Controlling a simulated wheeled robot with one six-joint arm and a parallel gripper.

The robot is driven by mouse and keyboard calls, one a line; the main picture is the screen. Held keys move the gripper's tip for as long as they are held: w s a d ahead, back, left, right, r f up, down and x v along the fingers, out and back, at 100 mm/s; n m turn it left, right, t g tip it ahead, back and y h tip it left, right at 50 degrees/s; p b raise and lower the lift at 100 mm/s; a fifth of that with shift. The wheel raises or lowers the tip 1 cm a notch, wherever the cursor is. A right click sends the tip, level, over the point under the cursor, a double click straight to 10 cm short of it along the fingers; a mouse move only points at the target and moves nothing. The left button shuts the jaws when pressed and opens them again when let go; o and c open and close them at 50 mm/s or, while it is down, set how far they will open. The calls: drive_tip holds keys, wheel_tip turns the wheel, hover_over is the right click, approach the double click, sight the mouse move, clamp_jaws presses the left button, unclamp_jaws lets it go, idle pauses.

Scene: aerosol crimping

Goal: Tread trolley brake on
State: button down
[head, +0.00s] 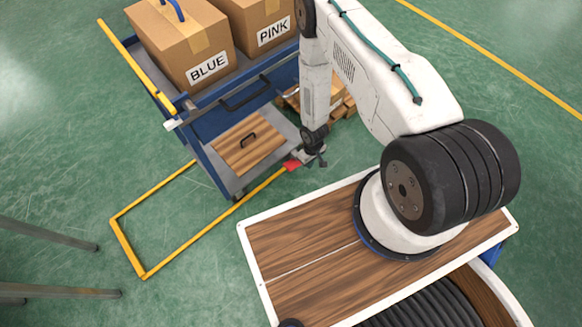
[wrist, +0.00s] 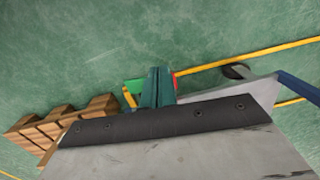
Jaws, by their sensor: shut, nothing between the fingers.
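The trolley is blue with a grey lower shelf (head: 228,175); a corner of it shows at the right in the wrist view (wrist: 262,90). A small red pedal (head: 292,165) sits low by the trolley's near right corner. In the wrist view a sliver of red (wrist: 176,80) shows right of my fingers and a green tab (wrist: 135,85) left of them. My gripper (head: 316,158) is shut and empty, pointing down close beside the red pedal; its fingers show in the wrist view (wrist: 157,88). I cannot tell whether it touches either tab.
Cardboard boxes marked BLUE (head: 208,68) and PINK (head: 273,32) stand on the trolley. A wooden pallet (head: 345,105) lies behind my arm. Yellow floor lines (head: 127,250) frame an empty bay in front of the trolley. Grey legs (head: 60,291) stand at lower left.

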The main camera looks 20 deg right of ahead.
wheel_tip(320, 180, down, 3)
drive_tip(key=w+a+t, duration=0.1)
drive_tip(key=w+t, duration=0.1)
drive_tip(key=t+y, duration=0.1)
drive_tip(key=t, duration=0.1)
hover_over(289, 169)
drive_tip(key=s, duration=0.1)
drive_tip(key=shift+n, duration=0.3)
drive_tip(key=f, duration=0.7)
drive_tip(key=d+f, duration=0.1)
drive_tip(key=f, duration=0.3)
drive_tip(key=shift+f, duration=0.2)
drive_tip(key=shift+a+f, duration=0.25)
drive_tip(key=shift+f, duration=0.55)
drive_tip(key=f, duration=0.1)
drive_tip(key=a+f, duration=0.1)
drive_tip(key=f, duration=0.1)
drive_tip(key=shift+s+a, duration=0.3)
drive_tip(key=shift+a, duration=0.1)
